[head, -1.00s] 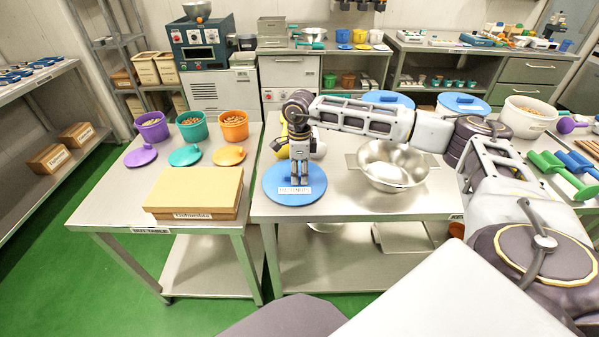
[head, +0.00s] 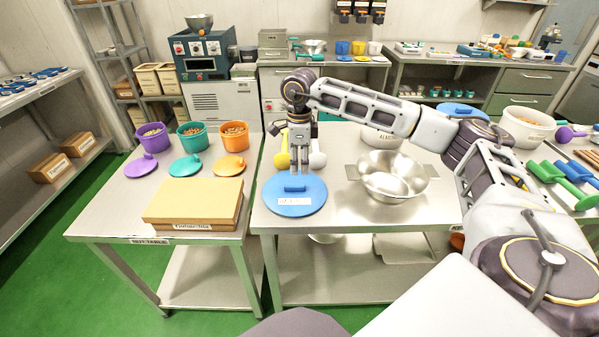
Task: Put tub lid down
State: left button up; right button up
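The round blue tub lid (head: 313,205) lies flat on the steel table near its front left corner. Its raised blue handle and a white label show, the label too small to read surely. My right gripper (head: 300,177) points down just above and behind the handle. Its fingers are apart with nothing between them, and the handle stands clear in front of them. A white open tub (head: 526,128) stands at the right. Another white tub (head: 380,140) is partly hidden by my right arm. My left gripper is not in view.
A steel bowl (head: 392,178) stands right of the lid. Yellow (head: 282,161) and white (head: 318,159) items stand close behind the gripper. A cardboard box (head: 195,200) lies on the left table, with purple, teal and orange pots behind it. Green scoops (head: 562,180) lie far right.

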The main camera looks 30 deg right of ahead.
jog(key=shift+r, duration=1.85)
